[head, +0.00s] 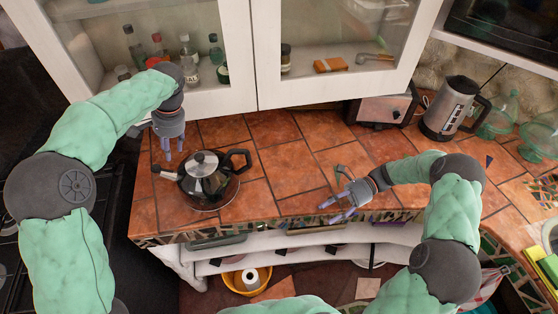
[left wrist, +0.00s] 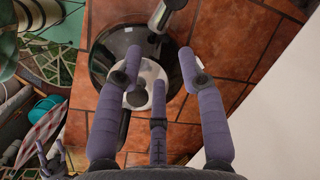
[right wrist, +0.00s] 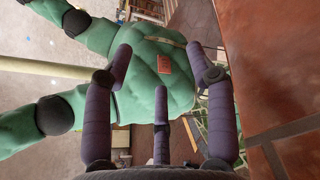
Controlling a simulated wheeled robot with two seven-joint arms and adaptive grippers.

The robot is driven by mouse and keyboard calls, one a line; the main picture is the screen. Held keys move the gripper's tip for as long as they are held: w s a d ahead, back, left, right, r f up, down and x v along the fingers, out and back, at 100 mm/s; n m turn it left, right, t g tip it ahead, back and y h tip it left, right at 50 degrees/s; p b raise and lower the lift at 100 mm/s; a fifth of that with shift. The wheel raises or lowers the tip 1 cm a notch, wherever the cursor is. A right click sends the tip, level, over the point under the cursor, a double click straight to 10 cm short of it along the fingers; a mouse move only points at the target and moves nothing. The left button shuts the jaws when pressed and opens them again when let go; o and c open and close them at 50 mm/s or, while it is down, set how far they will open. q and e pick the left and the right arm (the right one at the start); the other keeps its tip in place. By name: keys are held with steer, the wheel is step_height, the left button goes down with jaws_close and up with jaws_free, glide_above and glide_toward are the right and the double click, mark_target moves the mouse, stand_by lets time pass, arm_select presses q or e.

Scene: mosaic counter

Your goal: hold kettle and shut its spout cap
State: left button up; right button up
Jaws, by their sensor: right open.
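The kettle (head: 212,186), dark glass with a steel lid and black handle, stands upright on the tiled counter at left. Its steel spout (head: 167,175) points left, its handle right. In the left wrist view the kettle's lid (left wrist: 150,78) and spout (left wrist: 166,15) show from above. I cannot tell how the spout cap stands. My left gripper (head: 172,155) is open above and behind the spout, apparently touching nothing; its fingers are spread in the left wrist view (left wrist: 158,68). My right gripper (head: 340,203) is open and empty by the counter's front edge, well right of the kettle.
A steel electric jug (head: 452,106) and green glassware (head: 500,112) stand at the back right, beside a toaster (head: 382,106). A glass-doored cabinet (head: 256,85) hangs low over the counter's back. The tiles between kettle and right gripper are clear.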

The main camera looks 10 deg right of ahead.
mark_target(248, 168)
steer(key=w+a+t, duration=0.1)
steer(key=w, duration=0.3)
steer(key=w+a+r+n+t+y, duration=0.1)
steer(key=w, duration=0.3)
steer(key=w+a+n, duration=0.1)
steer(key=w, duration=0.3)
steer(key=shift+w+r+t+y, duration=0.1)
steer(key=shift+r+t+y, duration=0.2)
steer(key=shift+r+t, duration=0.1)
steer(key=w+a+n, duration=0.1)
steer(key=w+a, duration=0.1)
steer(key=a, duration=0.1)
steer(key=w+a+n, duration=0.4)
steer(key=w+a, duration=0.1)
steer(key=shift+a+g+y, duration=0.35)
steer(key=shift+g+y, duration=0.05)
steer(key=shift+w+a, duration=0.15)
steer(key=shift+a, duration=0.8)
steer(key=a, duration=0.3)
steer(key=s+a, duration=0.1)
steer(key=a, duration=0.5)
steer(key=shift+s+a, duration=0.25)
steer(key=shift+a, duration=0.1)
